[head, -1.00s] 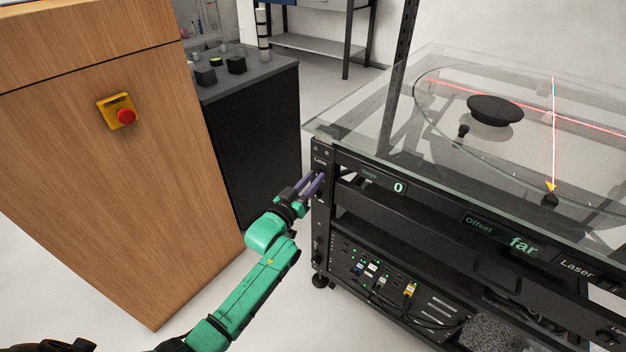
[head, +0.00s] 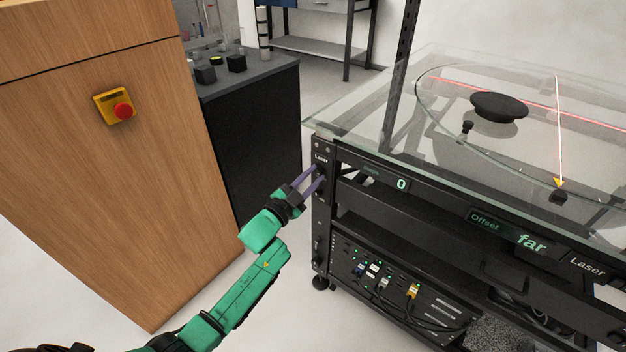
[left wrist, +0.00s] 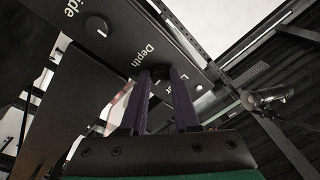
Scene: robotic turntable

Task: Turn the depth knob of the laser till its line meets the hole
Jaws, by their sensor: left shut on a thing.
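My left gripper (head: 318,175) is at the panel on the front left corner of the turntable frame. In the left wrist view its two purple fingers (left wrist: 162,82) are shut on the dark depth knob (left wrist: 160,72), beside the label "Depth". Most of the knob is hidden between the fingers. A laser line (head: 557,130) runs down the glass turntable (head: 440,118) toward an orange marker, crossing a red line (head: 600,121). The display (head: 401,184) reads 0, and the "Offset" display (head: 531,243) reads "far". I cannot make out the hole. My right gripper is out of view.
Another knob (left wrist: 97,26) sits on the same panel in the left wrist view. A wooden cabinet (head: 100,200) with a red button (head: 123,110) stands left of my arm. A dark bench (head: 255,140) is behind. Floor lies free between cabinet and frame.

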